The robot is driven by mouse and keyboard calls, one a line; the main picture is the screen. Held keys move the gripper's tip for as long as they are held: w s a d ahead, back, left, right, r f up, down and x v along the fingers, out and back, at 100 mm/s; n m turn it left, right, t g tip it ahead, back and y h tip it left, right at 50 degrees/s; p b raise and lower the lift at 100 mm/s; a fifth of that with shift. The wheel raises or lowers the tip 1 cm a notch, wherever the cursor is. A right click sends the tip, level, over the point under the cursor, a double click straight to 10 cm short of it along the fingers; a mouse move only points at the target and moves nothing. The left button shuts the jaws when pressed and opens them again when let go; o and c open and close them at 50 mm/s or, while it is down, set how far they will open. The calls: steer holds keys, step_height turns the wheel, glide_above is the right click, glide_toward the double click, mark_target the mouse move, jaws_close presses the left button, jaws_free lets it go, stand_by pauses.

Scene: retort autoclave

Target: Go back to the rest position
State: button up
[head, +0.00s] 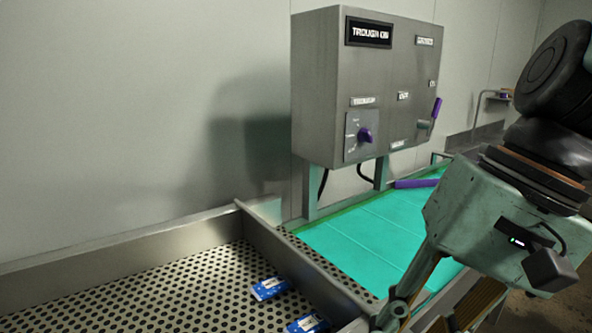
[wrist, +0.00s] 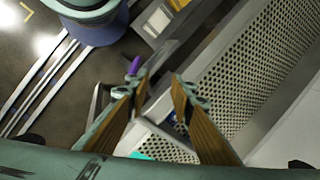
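My gripper (wrist: 160,76) is open in the wrist view, with a clear gap between its two brown-padded fingers and nothing held. In the head view my gripper's greenish body is at the lower right, in front of the green belt (head: 365,235), and its fingertips are cut off by the bottom edge. Two blue packets lie on the perforated trough floor: one (head: 269,288) and a nearer one (head: 307,324). A bit of blue shows beside the right finger in the wrist view.
The perforated trough (wrist: 262,65) runs along the right in the wrist view. Open floor with rails (wrist: 45,80) lies left.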

steer(key=s+d+r+n+t+h, duration=0.1)
steer(key=s+d+n+t+h, duration=0.1)
steer(key=d, duration=0.6)
steer(key=shift+s+d+r+n+t+h, duration=0.2)
steer(key=shift+d+r+n+t+h, duration=0.15)
steer(key=shift+n+t+h, duration=0.45)
